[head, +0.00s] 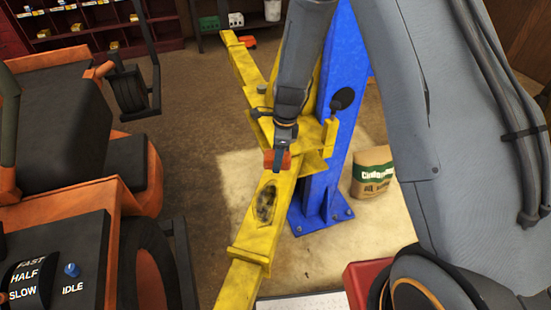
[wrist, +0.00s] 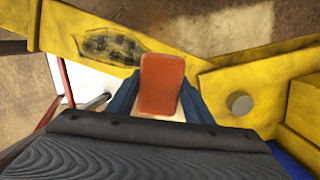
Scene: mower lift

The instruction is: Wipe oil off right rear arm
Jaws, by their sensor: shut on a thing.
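The yellow lift arm (head: 246,260) runs from the blue post (head: 335,90) toward the bottom of the head view. A dark oil patch (head: 265,203) lies on its top face; it also shows at the upper left of the wrist view (wrist: 112,46). My gripper (head: 283,146) is shut on an orange-red block-like wiper (wrist: 162,82) with a pale underside. In the head view the wiper is over the arm, just on the post side of the patch and apart from it. I cannot tell whether it touches the arm.
An orange and black mower (head: 60,200) stands close on the left. A paper bag (head: 373,173) stands on the floor right of the post. A yellow bracket and a round bolt (wrist: 239,103) are right of the wiper. Shelves (head: 90,28) line the back wall.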

